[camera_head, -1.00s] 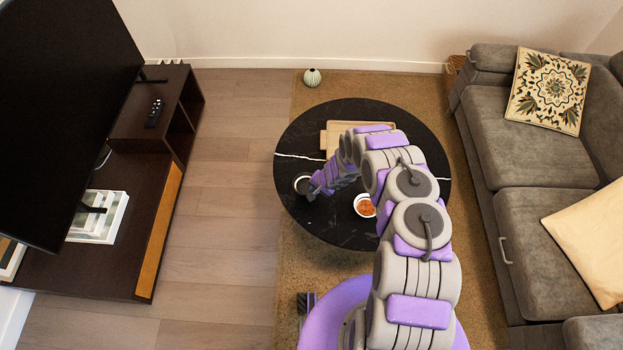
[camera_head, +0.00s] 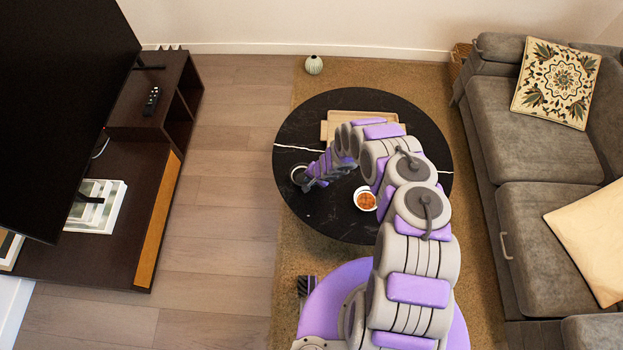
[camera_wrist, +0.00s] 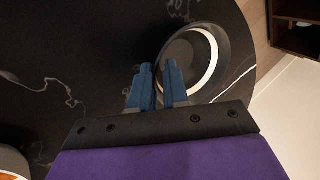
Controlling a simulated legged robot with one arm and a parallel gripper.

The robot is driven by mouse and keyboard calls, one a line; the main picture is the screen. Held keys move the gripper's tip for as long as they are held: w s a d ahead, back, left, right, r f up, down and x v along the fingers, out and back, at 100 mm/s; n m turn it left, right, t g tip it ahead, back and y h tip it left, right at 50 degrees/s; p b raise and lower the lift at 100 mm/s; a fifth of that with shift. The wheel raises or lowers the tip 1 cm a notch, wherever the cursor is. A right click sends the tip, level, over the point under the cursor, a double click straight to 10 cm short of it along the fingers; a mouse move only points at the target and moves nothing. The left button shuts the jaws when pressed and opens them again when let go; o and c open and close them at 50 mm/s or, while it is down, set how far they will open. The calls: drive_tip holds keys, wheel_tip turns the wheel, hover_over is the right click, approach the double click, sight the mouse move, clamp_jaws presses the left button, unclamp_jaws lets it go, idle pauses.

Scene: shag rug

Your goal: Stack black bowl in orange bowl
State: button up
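The black bowl (camera_head: 298,174) sits near the left edge of the round black table. In the wrist view the black bowl (camera_wrist: 220,45) shows a dark rim and a pale ring inside. My gripper (camera_head: 309,184) is down at its near side. In the wrist view the two blue fingers of my gripper (camera_wrist: 159,68) are a small gap apart, at the bowl's left rim. The rim seems to lie between them; whether they press on it is unclear. The orange bowl (camera_head: 366,199), white-rimmed with orange inside, stands to the right; part of it shows in the wrist view (camera_wrist: 10,162).
The round black marble table (camera_head: 330,220) stands on a tan rug (camera_head: 280,285). A wooden tray (camera_head: 329,128) lies at the table's back, partly hidden by my arm. A grey sofa (camera_head: 520,145) is on the right, a dark TV stand (camera_head: 140,210) on the left.

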drive_tip(key=shift+o, duration=1.4)
drive_tip(key=shift+a, duration=0.1)
drive_tip(key=shift+o, duration=0.2)
drive_tip(key=shift+d, duration=0.5)
drive_tip(key=shift+w+a+f+b, duration=0.1)
drive_tip(key=shift+f+b, duration=0.1)
drive_tip(key=shift+b, duration=0.55)
drive_tip(key=p+v, duration=0.8)
drive_tip(key=v, duration=0.9)
drive_tip(key=w+d+r+n+h, duration=0.2)
drive_tip(key=w+d+r, duration=0.1)
drive_tip(key=d+r, duration=1)
drive_tip(key=s+d+r+g+h, duration=0.1)
drive_tip(key=s+r, duration=0.2)
drive_tip(key=r, duration=0.6)
drive_tip(key=s+r, duration=0.2)
drive_tip(key=r, duration=0.7)
drive_tip(key=s+a+r+n+g, duration=0.15)
drive_tip(key=s+a+r, duration=0.25)
drive_tip(key=s+r, duration=1.1)
drive_tip(key=s+r+n+g, duration=0.1)
drive_tip(key=s+r, duration=0.1)
drive_tip(key=s, duration=0.7)
drive_tip(key=s+a+r+n+h, duration=0.1)
drive_tip(key=s+r, duration=0.2)
drive_tip(key=s, duration=0.7)
drive_tip(key=shift+s+a+r+g, duration=0.25)
drive_tip(key=shift+g, duration=0.1)
